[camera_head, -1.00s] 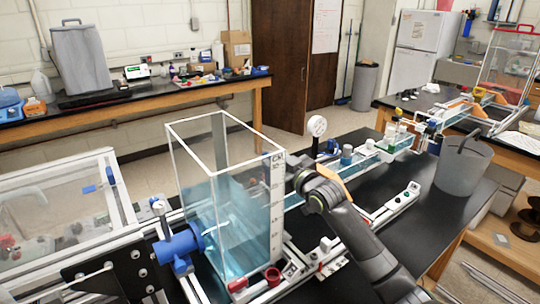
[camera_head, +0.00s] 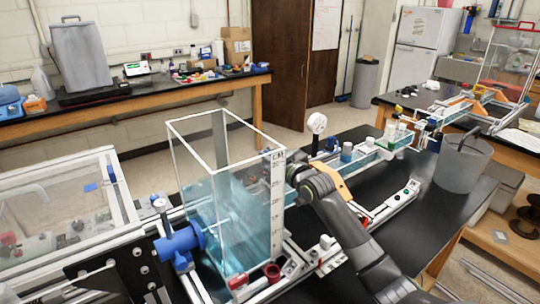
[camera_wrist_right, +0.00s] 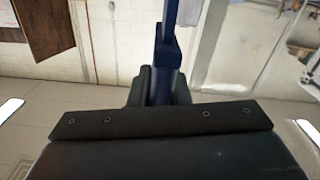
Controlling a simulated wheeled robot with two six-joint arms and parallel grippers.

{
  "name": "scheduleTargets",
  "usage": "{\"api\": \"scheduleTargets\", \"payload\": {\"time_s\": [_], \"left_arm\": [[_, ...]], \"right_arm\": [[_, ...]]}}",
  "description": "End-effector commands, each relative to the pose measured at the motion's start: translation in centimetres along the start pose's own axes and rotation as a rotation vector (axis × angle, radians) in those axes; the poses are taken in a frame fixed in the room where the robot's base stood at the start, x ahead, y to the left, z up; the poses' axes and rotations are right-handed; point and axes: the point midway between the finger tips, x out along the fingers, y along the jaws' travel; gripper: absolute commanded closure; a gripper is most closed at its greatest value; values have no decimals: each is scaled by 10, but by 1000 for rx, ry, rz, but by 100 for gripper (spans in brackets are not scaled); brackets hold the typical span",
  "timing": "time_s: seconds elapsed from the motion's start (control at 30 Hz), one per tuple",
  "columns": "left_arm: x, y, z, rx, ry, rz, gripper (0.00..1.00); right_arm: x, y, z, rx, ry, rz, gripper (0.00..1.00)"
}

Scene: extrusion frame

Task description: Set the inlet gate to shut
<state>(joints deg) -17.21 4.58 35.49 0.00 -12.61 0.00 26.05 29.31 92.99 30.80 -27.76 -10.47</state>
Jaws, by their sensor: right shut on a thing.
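My right gripper (camera_wrist_right: 158,88) is shut on a dark blue upright bar with a wider block (camera_wrist_right: 167,48), seen close up in the right wrist view. I cannot tell for sure that this is the inlet gate's handle. In the head view the right wrist (camera_head: 300,178) is at the right side of the clear water tank (camera_head: 205,215), where the channel (camera_head: 376,152) begins. The fingers and the gate are hidden there by my arm and the tank corner. My left gripper is not in view.
A blue valve (camera_head: 180,243) is fixed at the tank's left side. A round white gauge (camera_head: 317,123) stands behind my wrist. A grey bucket (camera_head: 462,163) stands at the bench's right. A red ring-shaped part (camera_head: 272,272) sits at the tank's front foot.

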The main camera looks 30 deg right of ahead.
Motion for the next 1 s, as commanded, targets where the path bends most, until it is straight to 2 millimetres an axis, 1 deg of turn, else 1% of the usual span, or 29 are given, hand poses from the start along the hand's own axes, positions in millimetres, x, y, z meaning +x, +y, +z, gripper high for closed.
{"api": "scheduleTargets", "payload": {"time_s": [0.17,0.27,0.37,0.6,0.7,1.0], "left_arm": [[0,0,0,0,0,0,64],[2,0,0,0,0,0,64],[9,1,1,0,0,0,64],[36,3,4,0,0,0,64],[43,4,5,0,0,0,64],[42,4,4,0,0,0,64]], "right_arm": [[0,0,0,-2,1,0,100],[0,0,3,-2,0,1,100],[0,-2,11,-2,0,0,100],[0,-8,44,-2,0,1,100],[0,-10,53,-2,0,1,100],[0,-10,56,-1,-6,0,100]]}}
